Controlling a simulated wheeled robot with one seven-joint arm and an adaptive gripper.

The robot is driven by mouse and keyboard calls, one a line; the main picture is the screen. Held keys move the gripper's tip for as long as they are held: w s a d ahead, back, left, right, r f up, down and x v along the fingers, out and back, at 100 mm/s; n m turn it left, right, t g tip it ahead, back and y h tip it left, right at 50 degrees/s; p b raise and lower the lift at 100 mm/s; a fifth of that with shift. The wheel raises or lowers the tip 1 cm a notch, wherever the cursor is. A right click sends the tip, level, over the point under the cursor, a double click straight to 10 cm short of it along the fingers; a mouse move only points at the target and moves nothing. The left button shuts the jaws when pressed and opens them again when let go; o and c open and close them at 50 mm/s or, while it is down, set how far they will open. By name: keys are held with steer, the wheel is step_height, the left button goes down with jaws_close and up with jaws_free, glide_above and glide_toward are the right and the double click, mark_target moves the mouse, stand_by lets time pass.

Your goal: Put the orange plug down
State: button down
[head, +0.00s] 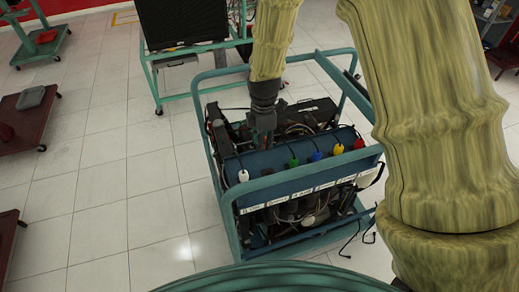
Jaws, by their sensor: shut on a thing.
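My gripper (264,136) points down over the blue panel (275,162) of the engine trainer. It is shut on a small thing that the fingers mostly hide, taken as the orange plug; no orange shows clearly. The gripper is above the row of plugs, between the white plug (243,176) and the green plug (293,163). Whether the held thing touches the panel cannot be told. A blue plug (316,156), a yellow plug (338,149) and a red plug (359,144) stand along the panel to the right.
The trainer's teal frame (300,184) surrounds the engine, with bars at front and sides. Cables (359,235) hang at its right. Another teal stand (155,85) is behind. Red-brown carts (22,118) stand at left. The tiled floor between is clear.

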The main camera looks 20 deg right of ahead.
mark_target(262, 159)
steer(key=shift+s+d+f+p, duration=0.1)
steer(key=shift+s+f+p, duration=0.2)
steer(key=shift+s+f, duration=0.25)
steer(key=w+f, duration=0.2)
steer(key=shift+w+f, duration=0.15)
steer(key=shift+f, duration=0.2)
steer(key=shift+s+f+p, duration=0.6)
steer(key=shift+f+p, duration=0.05)
steer(key=shift+p, duration=0.1)
steer(key=shift+f, duration=0.4)
steer(key=shift+w+f, duration=0.4)
steer(key=shift+f, duration=0.4)
steer(key=shift+s+r, duration=0.2)
steer(key=shift+s, duration=0.1)
steer(key=shift+w+f, duration=0.1)
steer(key=shift+f, duration=0.15)
steer(key=c, duration=1.5)
jaws_free()
steer(key=shift+w, duration=0.1)
